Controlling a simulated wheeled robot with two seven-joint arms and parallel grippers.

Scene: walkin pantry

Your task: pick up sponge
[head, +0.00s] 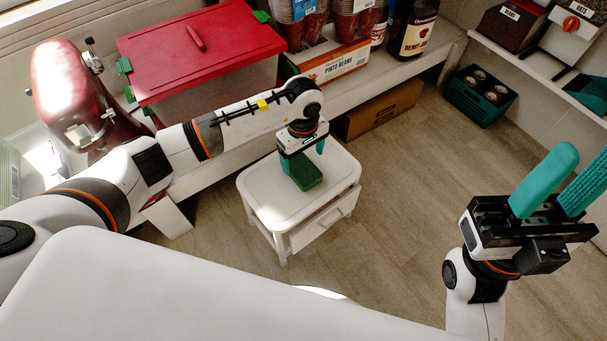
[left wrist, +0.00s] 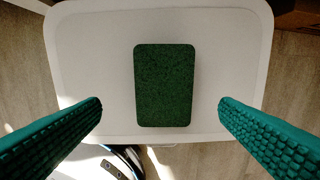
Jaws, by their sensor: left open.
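The sponge (head: 306,171) is a dark green block lying flat on the white top of a small side table (head: 258,192). In the left wrist view the sponge (left wrist: 165,85) lies upright in the picture, near the middle of the tabletop (left wrist: 95,60). My left gripper (head: 302,160) points down over the sponge, its teal fingers spread. In the left wrist view the open fingers (left wrist: 160,118) stand to either side of the sponge, with clear gaps and no contact. My right gripper (head: 552,182) is raised at the right, with two teal fingers apart and nothing between them.
Behind the table, a low shelf holds a red-lidded bin (head: 200,50), a pinto beans box (head: 330,62) and a dark bottle (head: 413,30). A cardboard box (head: 380,112) sits beneath it. A green crate (head: 480,95) stands at the back right. Floor (head: 400,190) right of the table is clear.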

